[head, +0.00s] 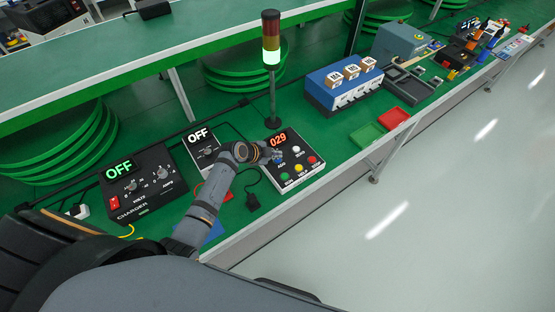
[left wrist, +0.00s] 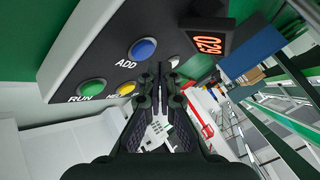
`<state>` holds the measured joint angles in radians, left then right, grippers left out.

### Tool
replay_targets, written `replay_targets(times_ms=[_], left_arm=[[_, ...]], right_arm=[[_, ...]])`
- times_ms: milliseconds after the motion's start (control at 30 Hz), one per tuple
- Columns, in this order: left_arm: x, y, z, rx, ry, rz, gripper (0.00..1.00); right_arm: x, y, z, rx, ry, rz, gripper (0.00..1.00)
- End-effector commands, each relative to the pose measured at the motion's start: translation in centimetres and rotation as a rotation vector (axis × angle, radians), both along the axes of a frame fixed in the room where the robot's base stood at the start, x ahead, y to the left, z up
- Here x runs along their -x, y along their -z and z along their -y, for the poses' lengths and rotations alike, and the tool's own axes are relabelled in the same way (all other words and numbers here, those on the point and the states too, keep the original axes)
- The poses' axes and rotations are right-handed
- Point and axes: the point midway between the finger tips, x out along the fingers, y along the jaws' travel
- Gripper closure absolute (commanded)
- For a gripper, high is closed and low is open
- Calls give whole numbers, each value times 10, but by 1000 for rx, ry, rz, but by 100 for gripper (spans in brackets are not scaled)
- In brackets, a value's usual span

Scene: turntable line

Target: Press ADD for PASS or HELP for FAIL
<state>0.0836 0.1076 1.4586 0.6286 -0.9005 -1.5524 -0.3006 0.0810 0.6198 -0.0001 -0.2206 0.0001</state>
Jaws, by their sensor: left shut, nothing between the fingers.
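The button box (head: 312,173) stands on the green bench with a red-lit display reading 029 (head: 278,139). Its blue ADD button (left wrist: 143,48) is clear in the left wrist view, with the green RUN button (left wrist: 92,88) and the yellow HELP button (left wrist: 126,89), whose label is partly covered by my gripper. The head view also shows a white button (head: 296,149) and a red button (head: 312,160). My left gripper (head: 275,156) is shut and empty, over the box beside the ADD button. I cannot tell whether it touches the box. My right gripper is out of view.
A signal tower (head: 271,40) behind the box is lit green. Two devices reading OFF, a charger (head: 140,185) and a smaller box (head: 203,150), stand left. A green tray (head: 368,135) and a red tray (head: 394,118) lie right, near a blue rack (head: 341,88).

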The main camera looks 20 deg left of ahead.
Motion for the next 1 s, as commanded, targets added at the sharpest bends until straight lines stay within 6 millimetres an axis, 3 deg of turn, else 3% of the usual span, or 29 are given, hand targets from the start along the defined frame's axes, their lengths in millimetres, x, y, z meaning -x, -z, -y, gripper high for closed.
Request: replay_targets(times_ms=[1000], left_arm=[[0,5,0,0,0,0,100]], right_arm=[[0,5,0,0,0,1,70]])
